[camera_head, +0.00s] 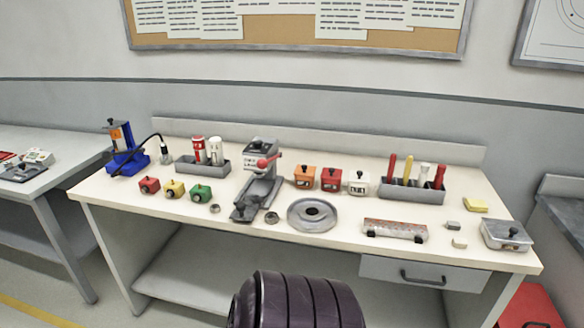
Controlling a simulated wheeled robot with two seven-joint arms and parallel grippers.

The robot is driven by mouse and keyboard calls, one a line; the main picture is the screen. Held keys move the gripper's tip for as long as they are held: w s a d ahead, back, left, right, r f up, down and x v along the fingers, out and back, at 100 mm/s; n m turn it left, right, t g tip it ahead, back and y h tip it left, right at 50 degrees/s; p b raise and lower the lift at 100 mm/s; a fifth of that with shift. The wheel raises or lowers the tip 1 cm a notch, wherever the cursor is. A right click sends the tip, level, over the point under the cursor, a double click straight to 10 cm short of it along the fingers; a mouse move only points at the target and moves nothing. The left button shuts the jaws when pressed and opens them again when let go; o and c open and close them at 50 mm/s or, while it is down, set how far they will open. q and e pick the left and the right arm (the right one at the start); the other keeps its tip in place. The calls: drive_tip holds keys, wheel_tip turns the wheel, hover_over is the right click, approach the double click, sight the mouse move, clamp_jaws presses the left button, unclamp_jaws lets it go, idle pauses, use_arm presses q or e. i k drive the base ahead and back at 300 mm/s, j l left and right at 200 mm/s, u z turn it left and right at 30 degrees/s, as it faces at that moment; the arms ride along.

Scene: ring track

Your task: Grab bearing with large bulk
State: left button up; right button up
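A large flat grey round part with a dark centre hole (294,219) lies on the front middle of the cream workbench (460,240). A small grey ring (272,217) lies to its left, beside the base of a grey press. Another small grey ring (214,208) lies farther left, in front of the green toy block. The large round part is much bulkier than the two small rings. All three lie apart on the bench top. Which of them are bearings is hard to tell at this size. Neither of my grippers is in view.
A grey press with a red knob (262,185) stands behind the small ring. Coloured blocks (174,189) stand left; small boxes (331,179) and a tool holder (412,194) stand behind. A rusty bar (394,230) and a metal box (504,236) are right.

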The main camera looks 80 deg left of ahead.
sight(271, 218)
drive_tip(key=u, duration=3.1)
